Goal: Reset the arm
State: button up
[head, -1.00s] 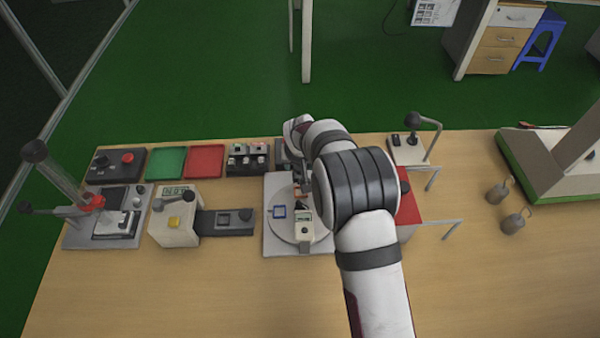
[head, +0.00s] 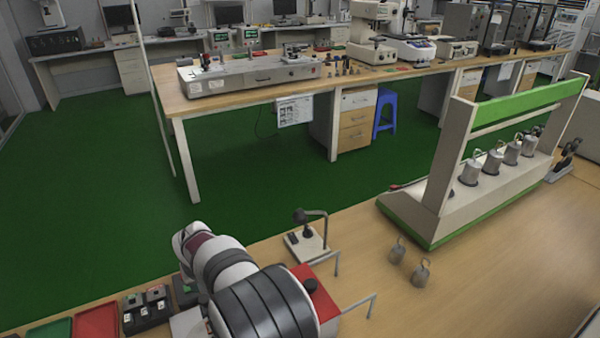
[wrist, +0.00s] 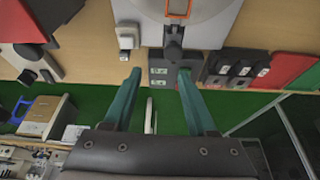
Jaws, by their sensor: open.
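My arm (head: 262,305) shows at the bottom of the head view, bent over the near table; its gripper end is hidden there. In the wrist view my gripper (wrist: 157,80) has its two green fingers spread apart with nothing between them. Beyond the fingertips are a grey device (wrist: 172,72) and a light round plate (wrist: 212,22) with an orange-framed piece on it. The fingers appear apart from these things.
In the head view, a red tray (head: 96,320) and a block of small samples (head: 146,312) lie left of my arm. A lever stand (head: 306,245), two hooked weights (head: 421,273) and a green-and-white rack (head: 450,200) stand to the right.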

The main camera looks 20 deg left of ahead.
jog(key=d+r+m, duration=0.1)
jog(key=d+r, duration=0.1)
jog(key=d, duration=0.2)
jog(key=w+d+r+m, duration=0.1)
jog(key=d+r, duration=0.2)
jog(key=d, duration=0.2)
jog(key=d+r+m+h, duration=0.1)
jog(key=d+r, duration=0.1)
jog(key=d, duration=0.3)
jog(key=shift+w+d+r+m+g, duration=0.25)
jog(key=shift+r+m+g, duration=0.05)
jog(key=shift+r, duration=0.1)
jog(key=s+d+r+m+g+h, duration=0.1)
jog(key=s+d+r+m, duration=0.2)
jog(key=s+d, duration=0.5)
jog(key=s+d+r+m+g, duration=0.1)
jog(key=s+d+r+m, duration=0.3)
jog(key=d, duration=0.9)
jog(key=s+d+f+m, duration=0.1)
jog(key=s+d, duration=0.1)
jog(key=s, duration=0.4)
jog(key=s+d+f+m, duration=0.1)
jog(key=s+d+m, duration=0.1)
jog(key=s, duration=0.5)
jog(key=shift+d+f+g+y, duration=0.25)
jog(key=shift+f+g+y, duration=0.1)
jog(key=shift+g+y, duration=0.05)
